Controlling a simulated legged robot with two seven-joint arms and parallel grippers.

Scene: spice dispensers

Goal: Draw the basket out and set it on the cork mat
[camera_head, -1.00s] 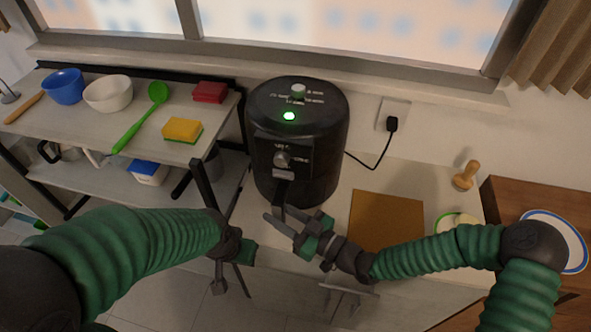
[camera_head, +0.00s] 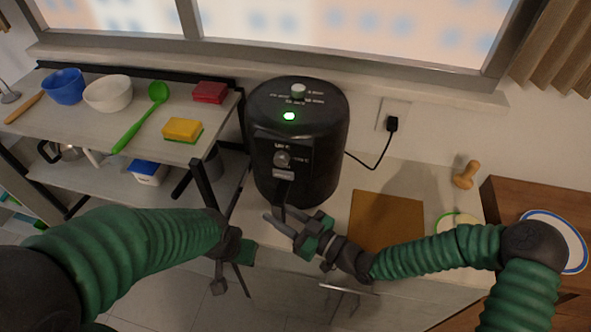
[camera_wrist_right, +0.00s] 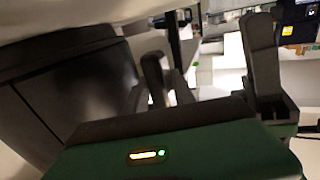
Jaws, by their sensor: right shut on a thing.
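The black air fryer (camera_head: 322,128) stands on the counter below the window, with a green light lit on its top. Its basket (camera_head: 283,178) is in the lower front; no gap around it shows. In the right wrist view the fingers (camera_wrist_right: 207,68) stand apart with the dark fryer body at left. The brown cork mat (camera_head: 386,222) lies bare on the counter, right of the fryer. My left gripper (camera_head: 232,286) hangs empty and open before the counter.
A shelf (camera_head: 60,125) at left holds bowls, a green spoon and sponges. The fryer's cord runs to a wall socket (camera_head: 393,115). A wooden stamp-like tool (camera_head: 466,175) and a green-rimmed dish (camera_head: 457,221) stand right of the mat.

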